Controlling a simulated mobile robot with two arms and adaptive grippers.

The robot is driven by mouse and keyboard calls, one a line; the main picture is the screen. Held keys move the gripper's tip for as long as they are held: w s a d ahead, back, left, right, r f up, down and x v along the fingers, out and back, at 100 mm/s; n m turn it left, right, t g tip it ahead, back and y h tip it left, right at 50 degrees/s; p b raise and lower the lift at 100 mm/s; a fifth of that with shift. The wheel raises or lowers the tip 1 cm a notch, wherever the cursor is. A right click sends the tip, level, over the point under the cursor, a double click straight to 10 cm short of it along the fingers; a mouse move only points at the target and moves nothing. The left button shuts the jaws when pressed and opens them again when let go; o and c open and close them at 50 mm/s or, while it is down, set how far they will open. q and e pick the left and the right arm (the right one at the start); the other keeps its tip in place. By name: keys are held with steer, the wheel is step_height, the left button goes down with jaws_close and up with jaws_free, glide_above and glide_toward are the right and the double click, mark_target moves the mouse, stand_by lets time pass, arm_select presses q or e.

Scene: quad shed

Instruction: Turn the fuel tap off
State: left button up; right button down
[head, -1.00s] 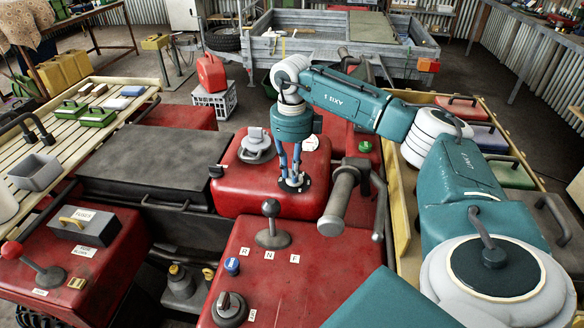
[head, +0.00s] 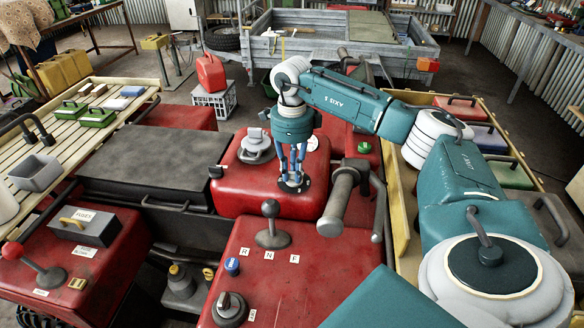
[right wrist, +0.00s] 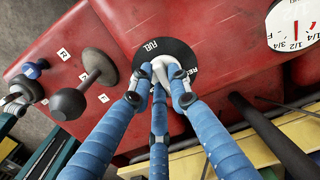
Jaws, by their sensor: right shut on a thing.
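The fuel tap is a pale grey lever (right wrist: 165,68) on a round black plate (right wrist: 170,45) marked FUEL, with a second label partly hidden, beginning "RE". The plate (head: 300,187) sits on the red tank top in the head view. My right gripper (head: 292,182) points down onto the tap. In the right wrist view its blue fingers (right wrist: 160,92) are closed around the lever, with their tips close to the plate. The fingers hide part of the lever and plate, so its exact setting is hard to read. My left gripper is not in view.
A fuel gauge (right wrist: 295,25) is beside the tap. A handlebar grip (head: 340,200) stands close at the right. A gear lever (head: 271,225) with R, N, F labels is nearer, and a grey cap (head: 256,142) is at the left.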

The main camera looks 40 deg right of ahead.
mark_target(292, 174)
steer(key=shift+w+r, duration=0.1)
steer(key=c, duration=1.6)
jaws_free()
steer(key=shift+c, duration=0.2)
step_height(292, 174, up, 12)
